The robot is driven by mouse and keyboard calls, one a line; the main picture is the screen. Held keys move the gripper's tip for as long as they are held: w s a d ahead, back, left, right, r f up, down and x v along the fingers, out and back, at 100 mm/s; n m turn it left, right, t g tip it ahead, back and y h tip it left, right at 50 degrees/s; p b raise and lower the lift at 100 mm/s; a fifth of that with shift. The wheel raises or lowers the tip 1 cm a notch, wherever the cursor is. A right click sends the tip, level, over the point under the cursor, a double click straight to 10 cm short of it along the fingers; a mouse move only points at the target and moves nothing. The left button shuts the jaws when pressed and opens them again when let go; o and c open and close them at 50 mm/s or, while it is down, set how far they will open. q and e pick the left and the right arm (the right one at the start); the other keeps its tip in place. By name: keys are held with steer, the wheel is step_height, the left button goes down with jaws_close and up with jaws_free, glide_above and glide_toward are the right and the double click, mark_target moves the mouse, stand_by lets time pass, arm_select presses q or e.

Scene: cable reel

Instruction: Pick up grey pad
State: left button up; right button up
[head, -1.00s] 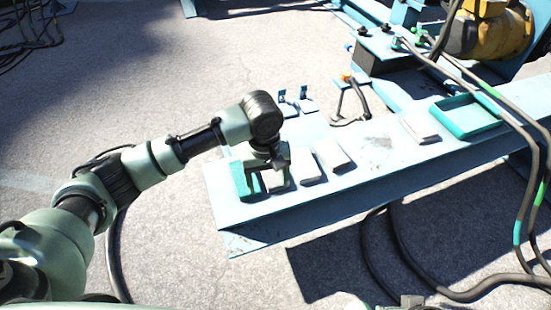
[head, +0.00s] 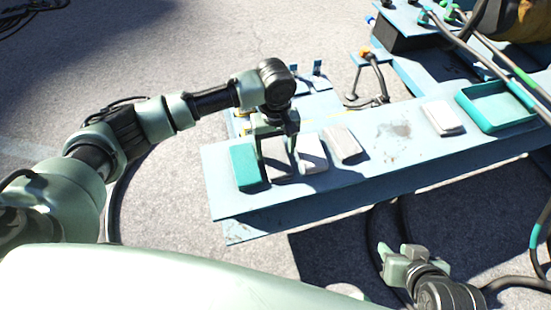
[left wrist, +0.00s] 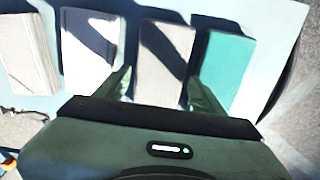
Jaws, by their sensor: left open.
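A grey pad (head: 278,168) lies on the pale blue beam (head: 370,170), just right of a teal pad (head: 244,167). My left gripper (head: 278,152) points down over the grey pad, open, and partly hides it. In the left wrist view the grey pad (left wrist: 164,62) lies between the two open fingers (left wrist: 160,88), which do not visibly close on it. The teal pad (left wrist: 222,68) is beside the right finger. A paler pad (left wrist: 90,48) is beside the left finger. My right gripper (head: 402,262) is low in the head view, away from the pads; its jaw opening is unclear.
More pale pads (head: 343,144) lie along the beam, one (head: 442,117) farther right by a teal tray (head: 497,106). Small upright brackets (head: 317,68) stand behind the pads. Dark cables (head: 380,250) hang around the beam's right side.

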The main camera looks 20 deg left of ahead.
arm_select(q)
step_height(320, 180, down, 2)
steer(key=shift+f+b, duration=0.1)
steer(key=shift+b, duration=0.25)
steer(key=shift+f, duration=0.15)
steer(key=c, duration=1)
steer(key=shift+c, duration=0.2)
arm_select(e)
steer(key=w+r+t, duration=0.1)
steer(key=w+a+r+t, duration=0.1)
steer(key=w, duration=0.1)
steer(key=w+r, duration=0.1)
steer(key=shift+w+a+t+y, duration=0.3)
steer(key=shift+w+t+y, duration=0.05)
steer(key=shift+t+y, duration=0.05)
arm_select(q)
steer(key=shift+r, duration=0.2)
